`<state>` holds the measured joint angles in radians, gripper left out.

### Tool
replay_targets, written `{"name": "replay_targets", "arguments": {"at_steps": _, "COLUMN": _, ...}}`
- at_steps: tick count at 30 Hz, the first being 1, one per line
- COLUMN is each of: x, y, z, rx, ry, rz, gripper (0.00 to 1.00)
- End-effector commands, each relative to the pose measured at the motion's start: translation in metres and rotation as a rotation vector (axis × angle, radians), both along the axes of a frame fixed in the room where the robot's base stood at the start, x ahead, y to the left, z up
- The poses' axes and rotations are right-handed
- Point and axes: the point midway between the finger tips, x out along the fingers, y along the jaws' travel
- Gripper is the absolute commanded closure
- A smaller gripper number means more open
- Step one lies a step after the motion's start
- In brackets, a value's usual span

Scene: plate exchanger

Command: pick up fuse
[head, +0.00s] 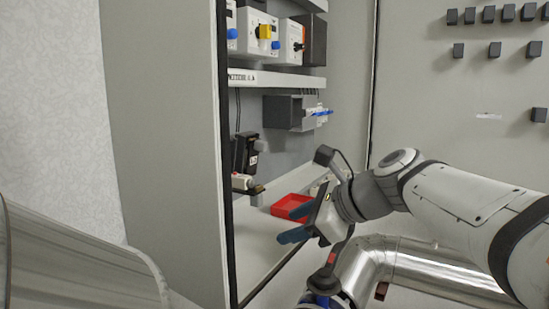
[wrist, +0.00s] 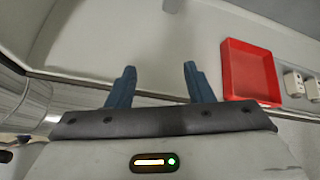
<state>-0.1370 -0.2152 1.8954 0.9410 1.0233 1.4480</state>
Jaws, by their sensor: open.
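My gripper (head: 293,223) is open and empty, its two blue fingers pointing left into the cabinet in the head view. In the wrist view my gripper (wrist: 160,72) has a clear gap between the fingers, with only the pale cabinet floor beyond. A small whitish piece with a dark end (head: 242,182) sits low on the cabinet's back wall, up and left of my gripper; it may be the fuse, but it is too small to be sure. A black holder-like device (head: 247,152) is just above it. No fuse is clearly seen in the wrist view.
An empty-looking red tray (head: 291,207) lies on the cabinet floor, close behind my fingers. It also shows right of them in the wrist view (wrist: 249,72). White sockets (wrist: 303,84) stand beside it. A grey box (head: 283,112) juts out above. The cabinet's left side panel (head: 165,130) borders the opening.

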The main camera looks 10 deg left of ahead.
Motion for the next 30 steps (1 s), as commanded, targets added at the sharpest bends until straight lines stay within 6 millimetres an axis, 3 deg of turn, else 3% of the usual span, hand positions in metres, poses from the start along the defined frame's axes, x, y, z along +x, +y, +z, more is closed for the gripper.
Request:
{"name": "replay_targets", "arguments": {"at_steps": 1, "x": 0.005, "y": 0.010, "z": 0.031, "rx": 0.073, "ry": 0.045, "rz": -0.029, "gripper": 0.53}}
{"name": "replay_targets", "arguments": {"at_steps": 3, "x": 0.009, "y": 0.020, "z": 0.056, "rx": 0.166, "ry": 0.109, "rz": -0.065, "gripper": 0.53}}
{"name": "replay_targets", "arguments": {"at_steps": 6, "x": 0.012, "y": 0.031, "z": 0.081, "rx": 0.257, "ry": 0.179, "rz": -0.094, "gripper": 0.53}}
{"name": "replay_targets", "arguments": {"at_steps": 9, "x": 0.014, "y": 0.037, "z": 0.092, "rx": 0.303, "ry": 0.216, "rz": -0.108, "gripper": 0.53}}
{"name": "replay_targets", "arguments": {"at_steps": 30, "x": 0.044, "y": 0.103, "z": 0.068, "rx": 0.315, "ry": 0.228, "rz": -0.115, "gripper": 0.53}}
